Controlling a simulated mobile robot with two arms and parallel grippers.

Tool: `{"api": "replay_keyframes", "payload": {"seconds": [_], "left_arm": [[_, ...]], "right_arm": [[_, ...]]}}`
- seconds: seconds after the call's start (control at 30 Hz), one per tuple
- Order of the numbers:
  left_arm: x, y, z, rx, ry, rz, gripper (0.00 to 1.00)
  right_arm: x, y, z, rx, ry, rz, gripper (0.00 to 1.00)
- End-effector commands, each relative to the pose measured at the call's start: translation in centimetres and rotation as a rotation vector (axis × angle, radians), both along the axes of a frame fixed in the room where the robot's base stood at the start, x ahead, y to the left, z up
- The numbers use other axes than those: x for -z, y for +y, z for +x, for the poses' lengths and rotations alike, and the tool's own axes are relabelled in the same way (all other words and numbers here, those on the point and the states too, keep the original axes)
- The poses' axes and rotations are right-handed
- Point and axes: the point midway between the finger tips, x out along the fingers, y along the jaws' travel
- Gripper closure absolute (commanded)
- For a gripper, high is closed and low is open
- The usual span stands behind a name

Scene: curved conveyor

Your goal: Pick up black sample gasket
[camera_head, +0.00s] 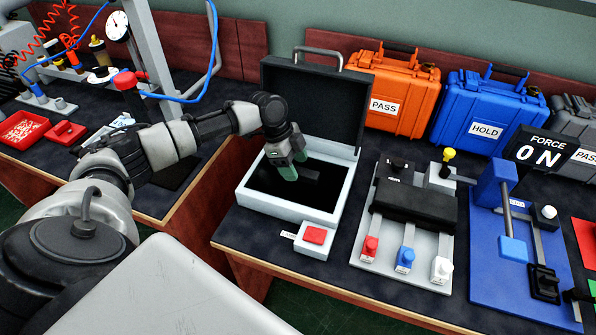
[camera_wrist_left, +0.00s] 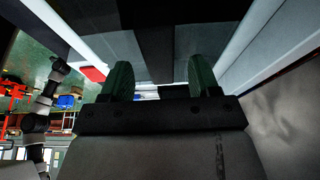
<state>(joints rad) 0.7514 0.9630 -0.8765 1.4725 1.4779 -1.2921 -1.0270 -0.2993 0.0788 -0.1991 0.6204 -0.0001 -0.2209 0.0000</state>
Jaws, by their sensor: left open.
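The open case (camera_head: 345,195) has a light grey rim and a dark interior. A long black piece, seemingly the black sample gasket (camera_head: 302,188), lies inside; its outline is hard to separate from the dark lining. In the left wrist view a dark strip (camera_wrist_left: 155,45) runs down to between the fingers; I cannot tell for sure that it is the gasket. My left gripper (camera_head: 291,165) reaches down into the case with green fingertips. Its fingers (camera_wrist_left: 162,80) are apart, with nothing clearly gripped between them. I cannot identify my right gripper in either view.
The raised case lid (camera_head: 315,100) stands behind the gripper. A red button box (camera_head: 313,240) sits at the case's front. A grey fixture (camera_head: 385,240) with coloured knobs and a blue force rig (camera_head: 480,265) stand to the right. Orange (camera_head: 398,90) and blue (camera_head: 487,112) cases stand behind.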

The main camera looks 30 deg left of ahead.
Motion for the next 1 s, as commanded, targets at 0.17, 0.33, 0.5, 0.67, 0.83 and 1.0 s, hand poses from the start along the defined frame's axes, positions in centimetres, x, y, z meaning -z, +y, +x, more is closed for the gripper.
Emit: {"api": "replay_keyframes", "payload": {"seconds": [0.17, 0.33, 0.5, 0.67, 0.83, 1.0], "left_arm": [[1.33, -0.55, 0.12, 0.000, 0.000, 0.000, 0.38], [1.37, -0.56, 0.13, 0.001, -0.001, 0.000, 0.38], [1.34, -0.56, 0.13, 0.001, -0.001, 0.000, 0.60], [1.32, -0.55, 0.14, 0.001, -0.001, 0.000, 0.84], [1.29, -0.55, 0.15, 0.000, -0.002, 0.000, 0.93], [1.12, -0.54, 0.17, 0.000, -0.002, 0.000, 0.93]], "right_arm": [[-0.12, 0.04, 0.35, 0.000, -0.006, 0.001, 0.76], [-0.10, 0.04, 0.31, -0.001, -0.006, 0.001, 0.76], [-0.09, 0.03, 0.18, -0.001, -0.004, 0.001, 0.76], [-0.08, 0.02, -0.02, -0.001, -0.001, 0.000, 0.76], [-0.07, 0.01, -0.08, -0.001, 0.000, 0.000, 0.76], [-0.05, 0.01, -0.11, -0.001, 0.001, 0.000, 0.76]]}}
